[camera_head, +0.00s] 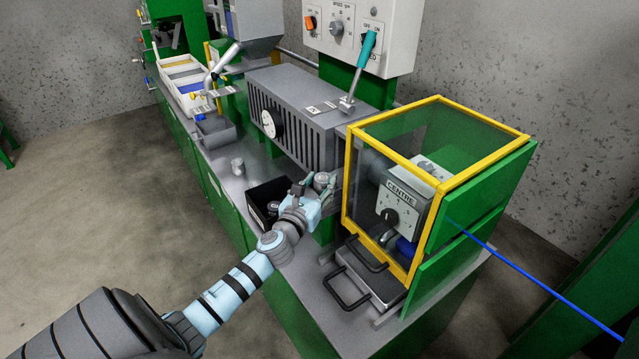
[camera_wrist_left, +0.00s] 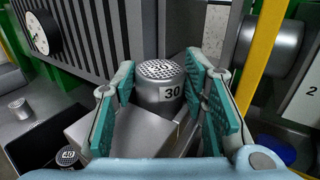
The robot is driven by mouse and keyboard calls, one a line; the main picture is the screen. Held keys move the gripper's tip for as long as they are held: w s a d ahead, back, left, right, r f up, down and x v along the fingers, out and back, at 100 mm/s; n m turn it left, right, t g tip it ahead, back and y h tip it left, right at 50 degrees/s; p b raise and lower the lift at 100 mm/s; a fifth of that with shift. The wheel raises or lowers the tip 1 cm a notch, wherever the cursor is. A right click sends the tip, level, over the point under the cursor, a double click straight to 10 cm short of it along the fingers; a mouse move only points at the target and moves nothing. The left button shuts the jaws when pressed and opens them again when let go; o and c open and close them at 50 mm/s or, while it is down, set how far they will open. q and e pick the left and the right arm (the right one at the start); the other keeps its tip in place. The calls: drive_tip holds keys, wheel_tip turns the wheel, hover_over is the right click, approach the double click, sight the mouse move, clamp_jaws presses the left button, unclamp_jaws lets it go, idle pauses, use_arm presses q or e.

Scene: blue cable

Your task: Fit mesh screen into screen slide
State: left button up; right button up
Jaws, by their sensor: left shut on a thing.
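In the head view, my left gripper (camera_head: 318,187) holds the screen (camera_head: 321,180) in front of the grey ribbed housing. A grey block with a flat top (camera_wrist_left: 105,132) lies just below the screen in the wrist view. I cannot tell whether this block is the screen slide, or whether the screen touches it. My right gripper is not in view.
A black bin (camera_head: 262,194) left of my gripper holds another screen marked "40" (camera_wrist_left: 68,156). A further small cylinder (camera_head: 238,166) stands on the bench. The yellow-framed guard (camera_head: 347,190) is close on the right. The ribbed housing (camera_head: 290,125) with a dial stands behind.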

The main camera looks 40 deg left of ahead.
use_arm(q)
drive_tip(key=o, duration=1.5)
drive_tip(key=shift+s, duration=0.1)
drive_tip(key=v, duration=1.2)
drive_tip(key=shift+r, duration=0.1)
